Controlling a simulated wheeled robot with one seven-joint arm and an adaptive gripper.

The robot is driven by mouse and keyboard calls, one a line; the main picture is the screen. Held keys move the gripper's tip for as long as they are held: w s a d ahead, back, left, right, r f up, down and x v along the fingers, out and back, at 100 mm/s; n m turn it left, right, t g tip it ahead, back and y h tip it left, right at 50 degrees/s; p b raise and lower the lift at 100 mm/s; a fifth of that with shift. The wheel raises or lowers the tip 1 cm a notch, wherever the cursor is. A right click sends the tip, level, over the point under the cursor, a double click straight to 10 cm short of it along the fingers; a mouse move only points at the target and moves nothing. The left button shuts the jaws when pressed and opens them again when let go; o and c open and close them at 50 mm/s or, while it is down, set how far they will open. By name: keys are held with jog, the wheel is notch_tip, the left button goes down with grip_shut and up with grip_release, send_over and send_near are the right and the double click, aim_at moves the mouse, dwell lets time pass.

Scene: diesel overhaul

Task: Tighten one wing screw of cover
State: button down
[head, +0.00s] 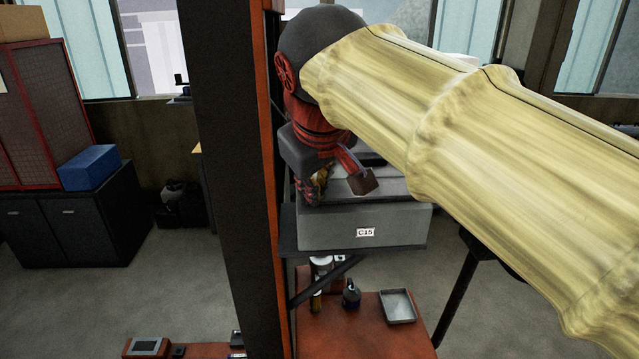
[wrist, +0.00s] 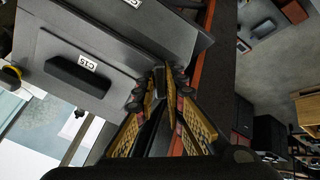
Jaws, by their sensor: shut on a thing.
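The cover (head: 335,232) is a grey box front with a C15 label, standing on a dark shelf in the head view. In the wrist view the cover (wrist: 55,45) fills the upper left, with its label and a dark bar handle. My gripper (head: 316,190) is at the left end of the cover, pointing down. In the wrist view my gripper (wrist: 164,82) has its yellow-padded fingers brought together at the cover's edge. They are shut on a small dark piece, which I take as the wing screw; the fingers hide most of it.
A dark post (head: 225,180) with an orange edge rises just left of the gripper. Below the shelf, an orange bench (head: 360,335) carries bottles and a metal tray (head: 398,306). A blue box (head: 90,168) sits on a dark cabinet at far left.

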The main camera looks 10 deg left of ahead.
jog(key=m+b, duration=0.1)
jog(key=m, duration=0.3)
jog(key=shift+m+b, duration=0.35)
jog(key=shift+m, duration=0.45)
jog(key=c, duration=2.3)
grip_release()
jog(key=shift+m, duration=0.4)
jog(key=o, duration=0.6)
jog(key=p+v, duration=0.2)
jog(key=v, duration=0.2)
jog(key=shift+s+r, duration=0.15)
